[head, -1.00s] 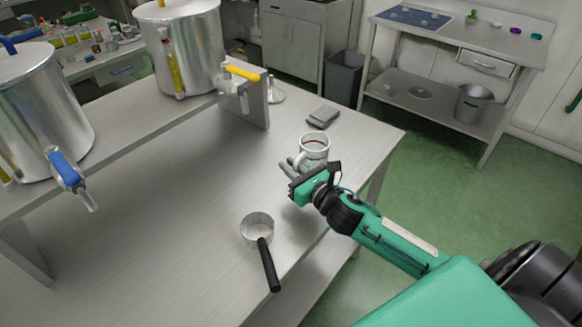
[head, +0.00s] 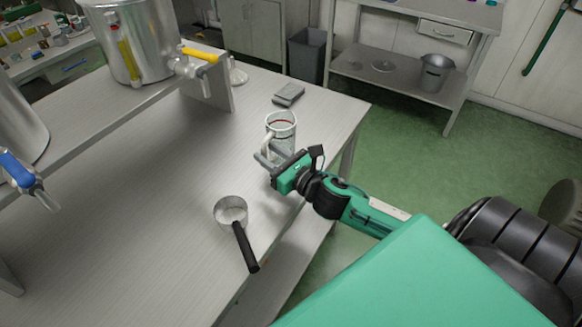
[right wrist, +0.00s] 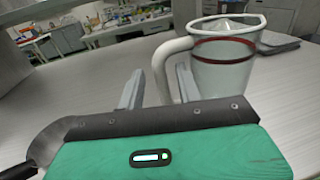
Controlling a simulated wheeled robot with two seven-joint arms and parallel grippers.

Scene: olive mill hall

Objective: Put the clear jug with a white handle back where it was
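The clear jug with a white handle (head: 282,131) stands upright on the steel table near its right edge. It has a dark red band near the rim, and it also shows large in the right wrist view (right wrist: 228,70). My right gripper (head: 268,154) is at the jug's near side, low by its handle. In the right wrist view its two fingers (right wrist: 160,88) are apart. The white handle (right wrist: 163,68) shows between them, with a gap to the left finger. Contact with the right finger is unclear. My left gripper is not in view.
A small pan with a black handle (head: 231,212) is on the table nearer me. A grey flat block (head: 288,95) lies behind the jug. Steel tanks with taps (head: 135,45) stand on a raised shelf at left. The middle of the table is clear.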

